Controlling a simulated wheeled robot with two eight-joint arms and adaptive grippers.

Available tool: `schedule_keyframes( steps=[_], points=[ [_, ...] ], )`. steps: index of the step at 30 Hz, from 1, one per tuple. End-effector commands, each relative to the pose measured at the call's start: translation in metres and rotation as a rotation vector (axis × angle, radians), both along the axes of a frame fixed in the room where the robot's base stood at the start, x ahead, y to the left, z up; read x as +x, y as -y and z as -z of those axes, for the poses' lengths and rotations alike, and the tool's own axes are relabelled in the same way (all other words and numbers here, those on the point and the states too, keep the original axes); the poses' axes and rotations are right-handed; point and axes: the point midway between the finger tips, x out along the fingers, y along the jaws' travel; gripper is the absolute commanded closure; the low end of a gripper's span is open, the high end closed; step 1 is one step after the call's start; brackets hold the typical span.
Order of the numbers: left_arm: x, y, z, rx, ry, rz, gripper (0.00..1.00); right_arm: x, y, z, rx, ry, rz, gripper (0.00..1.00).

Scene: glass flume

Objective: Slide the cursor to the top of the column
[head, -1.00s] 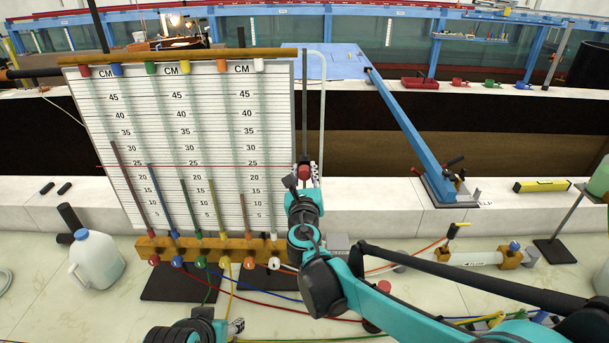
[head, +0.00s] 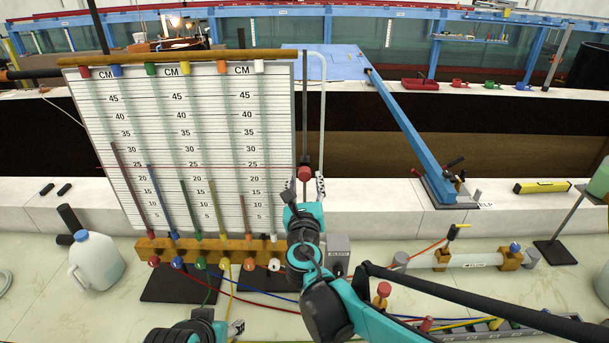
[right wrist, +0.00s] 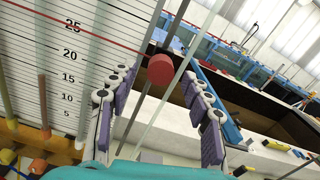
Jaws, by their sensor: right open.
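The cursor is a red knob (head: 304,174) on a dark upright rod (head: 305,95) at the board's right edge. A thin red line runs left from it across the scales, a little below the 25 mark. My right gripper (head: 306,187) is open just below and in front of the knob. In the right wrist view the knob (right wrist: 160,69) shows beyond the gap between the spread fingers (right wrist: 158,100), with no finger visibly touching it. The board's top is well above the knob. My left gripper (head: 236,328) shows only in part at the bottom edge.
The white scale board (head: 200,110) carries coloured tubes above a wooden manifold (head: 215,248). A blue beam (head: 405,130) slants down to the right of the rod. A milky jug (head: 96,262) stands at left. Hoses lie over the front surface.

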Motion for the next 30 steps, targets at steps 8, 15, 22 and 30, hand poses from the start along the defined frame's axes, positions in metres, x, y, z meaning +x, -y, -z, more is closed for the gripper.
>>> schedule_keyframes(
  steps=[8, 15, 22, 30],
  points=[
    [0.0, 0.0, 0.0, 0.0, 0.0, 0.0, 0.47, -0.058, -0.001, 0.0, 0.0, 0.0, -0.002, 0.51],
    [0.0, 0.0, 0.0, 0.0, 0.0, 0.0, 0.47, -0.076, 0.0, 0.0, -0.001, 0.0, 0.0, 0.51],
    [0.0, 0.0, 0.0, 0.0, 0.0, 0.0, 0.47, -0.077, 0.0, 0.0, -0.001, 0.0, 0.001, 0.51],
    [0.0, 0.0, 0.003, 0.0, 0.0, 0.0, 0.47, -0.077, 0.007, 0.004, 0.037, -0.01, 0.014, 0.51]
  ],
)
